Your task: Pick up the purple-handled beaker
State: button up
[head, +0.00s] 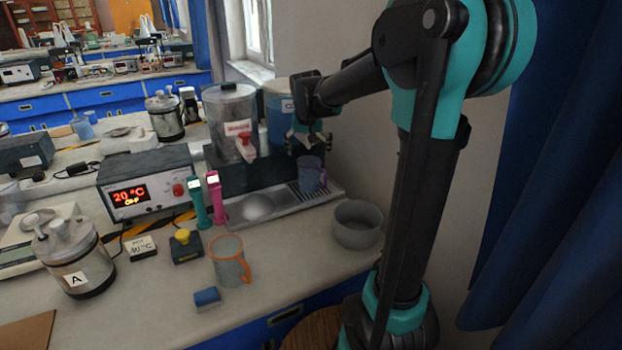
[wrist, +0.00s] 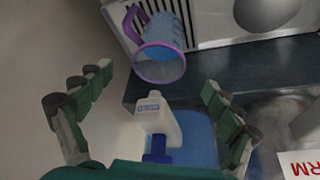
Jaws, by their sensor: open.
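The purple-handled beaker (head: 309,174) stands on the slotted drain area of the dispenser tray, at the right in the head view. In the wrist view the beaker (wrist: 160,52) shows its purple rim, bluish body and purple handle at the upper left of it. My gripper (head: 308,143) is just above the beaker in the head view. In the wrist view my gripper (wrist: 152,92) has its fingers spread wide and nothing between them at the tips; the beaker lies beyond them. The gripper is open and empty, apart from the beaker.
A dispenser tap (wrist: 158,125) and blue tank (head: 279,115) are close to my gripper. A clear tank (head: 231,112) with a red tap stands left. A grey bowl (head: 357,224) is right of the tray (head: 285,200). An orange-handled beaker (head: 229,262) stands in front.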

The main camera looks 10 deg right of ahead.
aim_at(309, 163)
jog(key=shift+x, duration=3.4)
jog(key=shift+s+f, duration=0.1)
jog(key=shift+s, duration=0.1)
jog(key=c, duration=2)
jog(key=shift+o, duration=0.2)
